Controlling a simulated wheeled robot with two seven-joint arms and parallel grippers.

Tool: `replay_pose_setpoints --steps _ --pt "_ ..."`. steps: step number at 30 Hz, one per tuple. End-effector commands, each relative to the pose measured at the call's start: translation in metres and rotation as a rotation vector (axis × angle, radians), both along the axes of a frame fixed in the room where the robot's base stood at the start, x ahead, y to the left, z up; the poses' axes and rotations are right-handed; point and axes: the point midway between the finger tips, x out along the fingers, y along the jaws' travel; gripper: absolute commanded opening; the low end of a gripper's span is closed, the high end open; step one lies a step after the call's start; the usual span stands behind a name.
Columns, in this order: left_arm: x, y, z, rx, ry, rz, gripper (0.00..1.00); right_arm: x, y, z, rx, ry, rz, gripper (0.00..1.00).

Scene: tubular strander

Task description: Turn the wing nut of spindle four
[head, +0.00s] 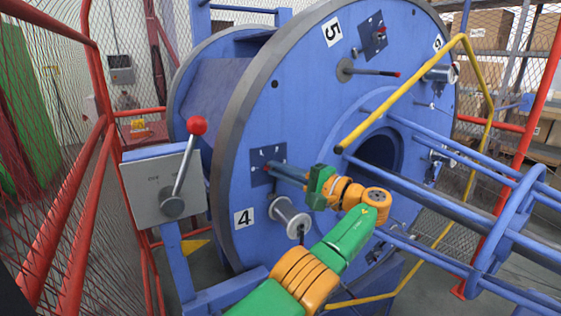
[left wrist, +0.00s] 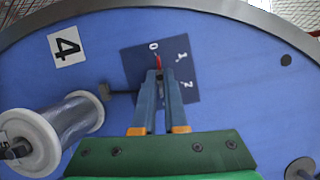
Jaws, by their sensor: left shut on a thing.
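The wing nut of spindle four shows as a small red-tipped piece (left wrist: 157,62) on a dark blue plate (left wrist: 182,58) marked 0, 1 and 2. My left gripper (head: 268,166) reaches the same plate in the head view. In the left wrist view its two fingers (left wrist: 159,76) are shut on the wing nut, with the red tip pointing up near the 0. The rest of the nut is hidden between the fingers. The number 4 label (head: 244,218) is on the blue disc (head: 300,110), below the plate. My right gripper is not in view.
A white spool (left wrist: 48,128) sits beside the plate. A red-knobbed lever (head: 187,160) on a grey box stands at left. A yellow rail (head: 400,92) and blue tubes (head: 440,180) run right of my left arm. Red fence bars (head: 85,200) close the left side.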

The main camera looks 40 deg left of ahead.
Motion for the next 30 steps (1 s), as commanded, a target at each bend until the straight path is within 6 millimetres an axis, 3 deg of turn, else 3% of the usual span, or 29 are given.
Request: replay_pose_setpoints --steps 9,27,28,30 --pt "0.001 0.000 0.005 -0.029 -0.123 -0.005 0.00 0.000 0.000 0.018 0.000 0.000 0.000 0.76" --pt "0.001 0.000 0.004 -0.035 -0.156 -0.006 0.00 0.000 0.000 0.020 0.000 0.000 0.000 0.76" --pt "0.001 0.000 0.004 -0.035 -0.156 -0.006 0.18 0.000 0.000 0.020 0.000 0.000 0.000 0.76" --pt "0.001 0.000 0.004 -0.036 -0.155 -0.006 0.37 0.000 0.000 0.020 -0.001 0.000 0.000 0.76"
